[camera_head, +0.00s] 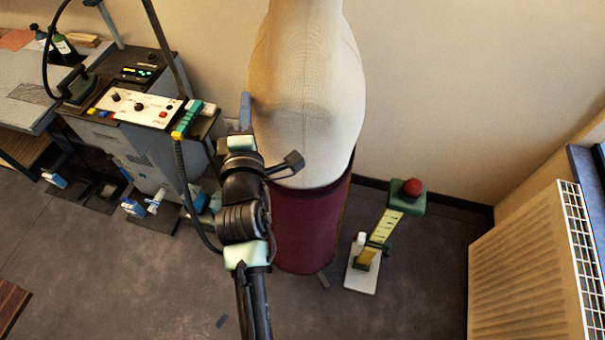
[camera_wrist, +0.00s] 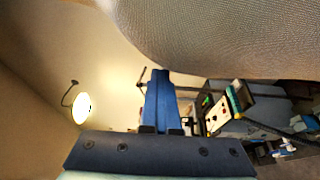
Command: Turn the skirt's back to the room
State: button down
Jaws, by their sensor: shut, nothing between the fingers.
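The maroon skirt (camera_head: 305,225) hangs on a cream dress form (camera_head: 305,90), below the form's hip. My arm covers part of the skirt's left side, and I cannot tell which side of it is the back. My gripper (camera_head: 245,106) points away from me, its blue fingers beside the left side of the form, above the skirt. In the wrist view my gripper (camera_wrist: 160,76) has its blue fingers together and empty. The form's woven surface (camera_wrist: 220,35) fills the top right there. The skirt does not show in that view. I cannot tell whether the fingers touch the form.
A steam-iron station (camera_head: 140,105) with a control panel and hose stands to the left. A green and yellow stand with a red ball (camera_head: 412,187) is right of the skirt, and a radiator (camera_head: 525,270) is further right. The wall is close behind the form. Some floor is clear.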

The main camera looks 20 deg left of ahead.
aim_at(284, 117)
jog(key=d, duration=0.3)
jog(key=shift+s+r+h+p, duration=0.1)
jog(key=shift+s+h+p, duration=0.05)
jog(key=shift+h+p, duration=0.2)
jog(key=shift+d, duration=0.45)
jog(key=shift+s+d+b, duration=0.1)
jog(key=shift+d+b, duration=0.3)
jog(key=shift+d, duration=0.25)
jog(key=d+b, duration=0.1)
jog(key=b, duration=0.2)
jog(key=shift+d+f, duration=0.3)
jog(key=shift+d, duration=0.05)
jog(key=shift+s+d+r+b, duration=0.15)
jog(key=shift+d+b, duration=0.2)
jog(key=shift+b, duration=0.3)
jog(key=shift+r, duration=0.15)
